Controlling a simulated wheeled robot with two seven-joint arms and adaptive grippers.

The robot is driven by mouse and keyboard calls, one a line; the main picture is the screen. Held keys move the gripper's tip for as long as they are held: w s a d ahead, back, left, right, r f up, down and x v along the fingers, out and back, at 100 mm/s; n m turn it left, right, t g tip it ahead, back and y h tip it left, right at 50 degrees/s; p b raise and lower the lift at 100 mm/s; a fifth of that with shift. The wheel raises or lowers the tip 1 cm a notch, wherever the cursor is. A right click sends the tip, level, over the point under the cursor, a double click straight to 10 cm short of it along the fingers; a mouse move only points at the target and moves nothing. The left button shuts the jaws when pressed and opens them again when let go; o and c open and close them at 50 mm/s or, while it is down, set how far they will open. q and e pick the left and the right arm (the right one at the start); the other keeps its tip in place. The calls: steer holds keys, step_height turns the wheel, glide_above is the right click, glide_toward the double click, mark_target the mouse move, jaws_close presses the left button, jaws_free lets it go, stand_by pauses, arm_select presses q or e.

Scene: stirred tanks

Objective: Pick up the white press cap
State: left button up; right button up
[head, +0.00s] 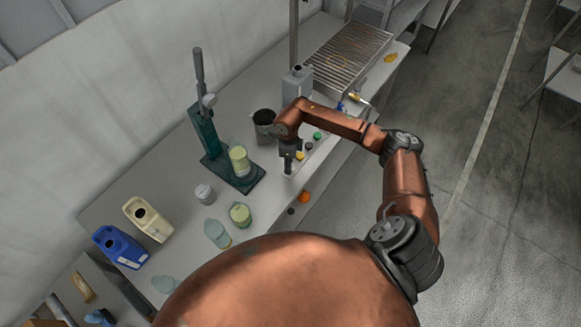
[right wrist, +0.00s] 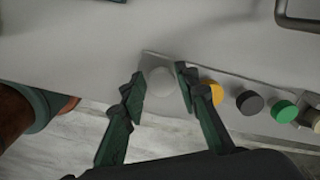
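The white press cap (right wrist: 161,79) shows in the right wrist view as a pale round disc on a light strip near the table's edge. My right gripper (right wrist: 160,88) is open, with one dark finger on each side of the cap. I cannot tell whether either finger touches it. In the head view my right gripper (head: 288,170) points down at the table's front edge and mostly hides the cap. My left gripper is not in view.
A yellow cap (right wrist: 211,92), a dark grey cap (right wrist: 249,102) and a green cap (right wrist: 285,112) stand in a row right of the white one. A green press (head: 206,139), a dark pot (head: 264,127) and a grey canister (head: 296,87) stand behind my right gripper.

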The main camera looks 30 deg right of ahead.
steer(key=shift+c, duration=1.3)
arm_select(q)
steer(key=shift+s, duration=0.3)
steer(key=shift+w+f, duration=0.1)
arm_select(e)
steer(key=shift+r, duration=0.1)
steer(key=shift+r, duration=0.25)
step_height(320, 180, up, 2)
steer(key=shift+w+d+r+b, duration=0.1)
steer(key=shift+b, duration=0.55)
arm_select(q)
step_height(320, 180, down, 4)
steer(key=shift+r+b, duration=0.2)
steer(key=shift+b, duration=1)
arm_select(e)
steer(key=s+a+r, duration=0.6)
steer(key=s+r, duration=0.4)
steer(key=s, duration=0.3)
